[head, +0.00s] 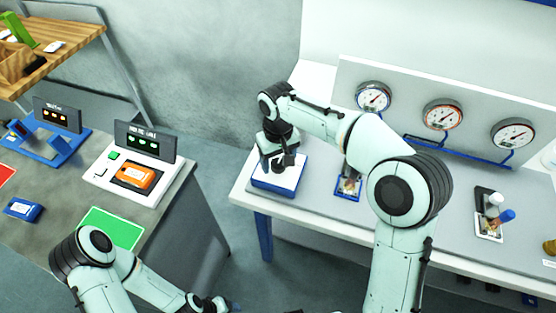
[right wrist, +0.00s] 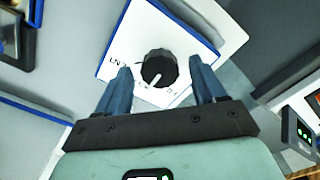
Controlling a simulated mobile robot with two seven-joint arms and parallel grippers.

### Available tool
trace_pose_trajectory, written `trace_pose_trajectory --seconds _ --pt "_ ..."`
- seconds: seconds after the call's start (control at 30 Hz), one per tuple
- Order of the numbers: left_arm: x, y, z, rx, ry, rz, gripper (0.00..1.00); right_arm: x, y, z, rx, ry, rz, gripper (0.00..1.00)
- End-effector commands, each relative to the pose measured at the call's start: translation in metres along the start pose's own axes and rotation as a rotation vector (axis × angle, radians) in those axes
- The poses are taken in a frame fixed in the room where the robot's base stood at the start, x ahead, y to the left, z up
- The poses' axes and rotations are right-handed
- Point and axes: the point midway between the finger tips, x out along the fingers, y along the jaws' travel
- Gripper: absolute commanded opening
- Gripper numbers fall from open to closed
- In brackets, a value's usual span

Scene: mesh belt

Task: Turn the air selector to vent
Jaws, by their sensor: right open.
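The air selector is a black round knob (right wrist: 160,66) on a white box with blue edges (head: 290,182). In the right wrist view, its white pointer line points down and slightly left, towards a label at the lower edge. Labels around the knob are too small to read surely. My right gripper (right wrist: 160,68) is open, with one blue finger on each side of the knob; I cannot tell whether they touch it. In the head view my right gripper (head: 278,162) is over the box and hides most of the knob. My left gripper (head: 218,303) is low at the bottom edge, its fingers unclear.
A small blue-edged tray (head: 347,187) lies right of the selector box. At left, a grey counter holds an orange device (head: 133,176) and a green mat (head: 112,229). A gap separates counter and bench.

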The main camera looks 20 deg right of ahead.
Motion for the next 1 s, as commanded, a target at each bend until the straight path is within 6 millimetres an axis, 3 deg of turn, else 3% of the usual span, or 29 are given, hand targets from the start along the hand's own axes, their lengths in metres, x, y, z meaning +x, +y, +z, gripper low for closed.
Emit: trace_pose_trajectory --seconds 0.3,0.47,0.77,1.0 --pt "0.0000 0.0000 -0.0001 0.000 0.000 0.000 0.70 0.0019 0.0000 -0.0003 0.000 0.001 0.000 0.66" --pt "0.0000 0.0000 -0.0001 0.000 0.000 0.000 0.70 0.0017 0.0001 -0.0003 0.000 0.001 0.000 0.14" --pt "-0.0005 0.0003 -0.0004 0.000 0.001 0.000 0.70 0.0014 0.0002 -0.0003 0.023 0.001 0.000 0.14" --pt "-0.0028 0.0015 -0.0017 0.001 0.002 0.001 0.70 0.0010 -0.0001 -0.0004 0.138 0.001 0.000 0.14"
